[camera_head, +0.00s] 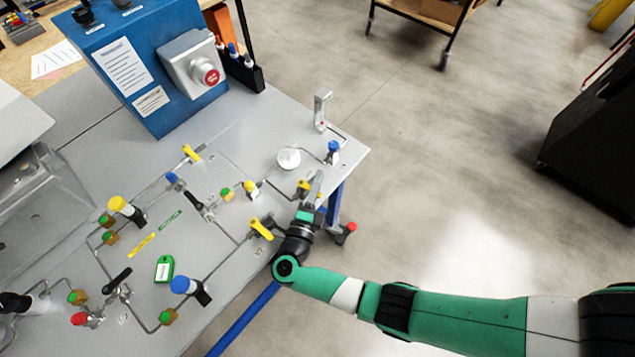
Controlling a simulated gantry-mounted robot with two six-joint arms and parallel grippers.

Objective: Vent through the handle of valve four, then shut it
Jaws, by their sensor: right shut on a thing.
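My right gripper (314,186) reaches in from the right over the bench's right edge. It is shut at a small yellow valve handle (303,187), which the fingers partly hide. Other yellow handles sit on the tubing: one at the back (192,153), one in the middle (250,188) and one in front of my right wrist's left side (262,228). Two black handles (195,200) (117,281) show further left. The valve numbers are too small to read, so I cannot tell which is valve four. My left gripper is not in view.
A round white gauge (288,158) and a blue-capped fitting (333,147) stand close behind my right gripper. An upright metal bracket (321,110) is at the back edge. A blue box (145,60) with a red button (211,77) stands at the back left. Floor lies beyond the bench's right edge.

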